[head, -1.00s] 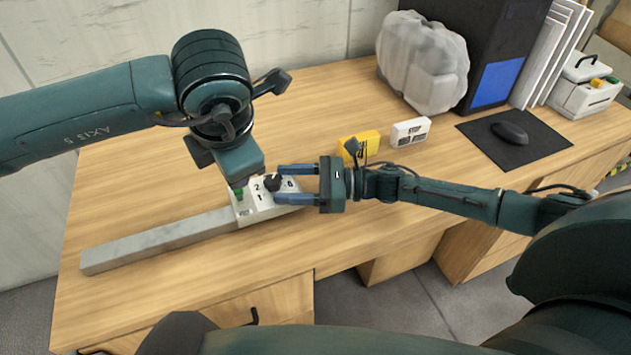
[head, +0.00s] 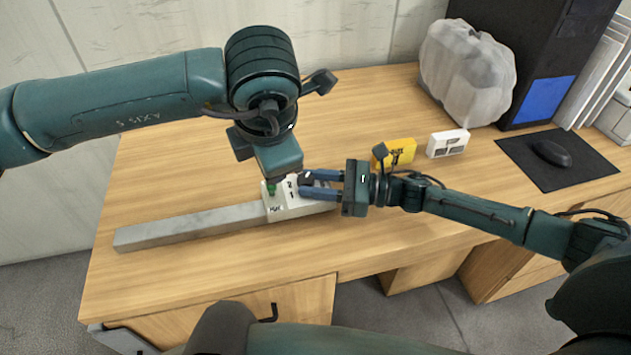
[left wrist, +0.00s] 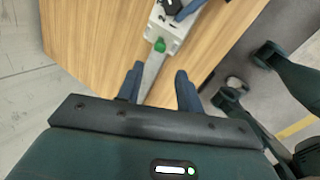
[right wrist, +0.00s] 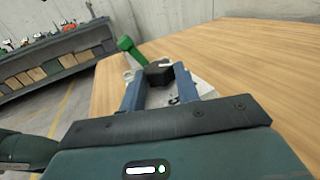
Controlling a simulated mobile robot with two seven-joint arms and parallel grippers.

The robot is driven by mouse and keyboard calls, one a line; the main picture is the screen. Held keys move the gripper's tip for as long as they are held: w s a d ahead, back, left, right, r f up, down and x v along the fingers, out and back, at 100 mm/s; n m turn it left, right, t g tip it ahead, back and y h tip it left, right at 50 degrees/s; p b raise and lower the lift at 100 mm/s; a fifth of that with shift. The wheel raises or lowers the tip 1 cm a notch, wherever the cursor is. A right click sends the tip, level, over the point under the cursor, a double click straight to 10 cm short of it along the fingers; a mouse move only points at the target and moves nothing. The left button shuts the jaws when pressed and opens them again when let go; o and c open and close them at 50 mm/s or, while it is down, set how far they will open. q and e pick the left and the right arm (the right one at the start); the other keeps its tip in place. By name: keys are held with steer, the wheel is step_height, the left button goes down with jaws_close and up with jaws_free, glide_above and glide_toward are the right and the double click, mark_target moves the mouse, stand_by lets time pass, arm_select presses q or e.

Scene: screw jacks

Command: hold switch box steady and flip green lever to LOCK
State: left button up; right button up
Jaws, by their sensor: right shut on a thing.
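The lever also shows in the left wrist view (left wrist: 160,45) and the right wrist view (right wrist: 128,45). My right gripper (head: 305,184) comes from the right and is shut on the black knob. My left gripper (left wrist: 159,70) is open and empty, with its fingers apart and short of the lever. In the head view its fingertips are hidden behind its own body.
The grey bar (head: 190,227) runs left across the desk (head: 390,245). A yellow box (head: 400,152) and a white box (head: 447,143) stand behind my right forearm. A wrapped bundle (head: 468,75), a dark computer case and a mouse mat (head: 530,172) are at the back right.

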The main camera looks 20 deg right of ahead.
stand_by(0.3)
arm_select(q)
steer(key=shift+c, duration=0.3)
